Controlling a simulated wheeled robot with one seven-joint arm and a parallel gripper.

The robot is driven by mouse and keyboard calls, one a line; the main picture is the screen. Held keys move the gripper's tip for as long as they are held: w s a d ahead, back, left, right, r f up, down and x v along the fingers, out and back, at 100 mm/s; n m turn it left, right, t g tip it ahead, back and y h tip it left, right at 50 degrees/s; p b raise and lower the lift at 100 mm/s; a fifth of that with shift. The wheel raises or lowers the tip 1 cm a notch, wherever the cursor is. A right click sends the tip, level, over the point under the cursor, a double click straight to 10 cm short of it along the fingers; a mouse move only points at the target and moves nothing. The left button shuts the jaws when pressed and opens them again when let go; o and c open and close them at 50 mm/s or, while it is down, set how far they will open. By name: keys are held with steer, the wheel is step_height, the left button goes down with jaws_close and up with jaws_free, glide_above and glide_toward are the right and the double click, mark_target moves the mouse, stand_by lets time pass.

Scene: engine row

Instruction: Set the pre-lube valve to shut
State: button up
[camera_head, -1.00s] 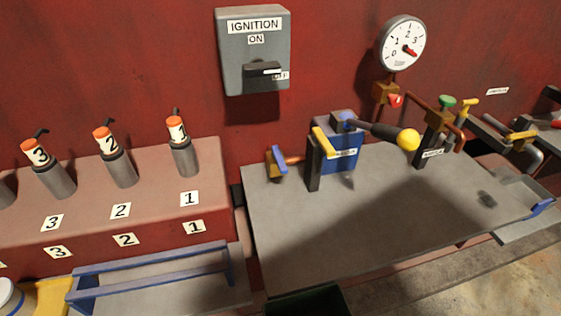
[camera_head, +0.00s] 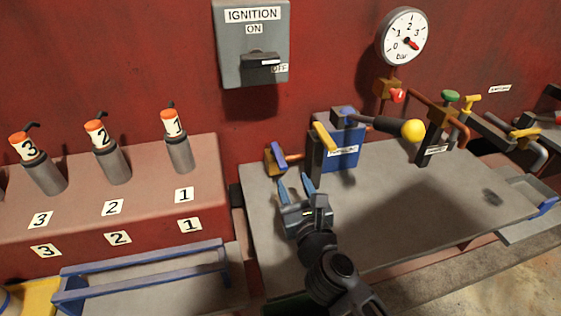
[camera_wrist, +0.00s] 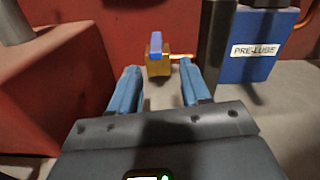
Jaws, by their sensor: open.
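The pre-lube unit is a blue box (camera_head: 342,150) labelled PRE-LUBE, with a yellow-knobbed lever (camera_head: 412,130), on the grey bench. To its left, a brass valve with a blue handle (camera_head: 278,157) sits on an orange pipe. In the wrist view the valve (camera_wrist: 157,60) stands ahead between my fingertips, its blue handle pointing up toward the camera's top. A yellow handle (camera_head: 324,137) tops a dark post beside the box. My gripper (camera_head: 296,186) is open and empty, just in front of and below the blue-handled valve, apart from it.
The dark post (camera_wrist: 214,50) stands close to the right of my fingers. A red block with numbered cylinders (camera_head: 110,190) is at left. A gauge (camera_head: 403,37) and an ignition box (camera_head: 251,45) are on the red wall.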

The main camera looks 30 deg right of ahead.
mark_target(281, 159)
steer(key=shift+w+r+m, duration=0.2)
steer(key=shift+w+m, duration=0.5)
steer(key=shift+w, duration=0.35)
steer(key=x, duration=0.7)
steer(key=shift+w+d, duration=0.1)
steer(key=shift+w, duration=0.2)
steer(key=shift+c, duration=0.5)
jaws_close()
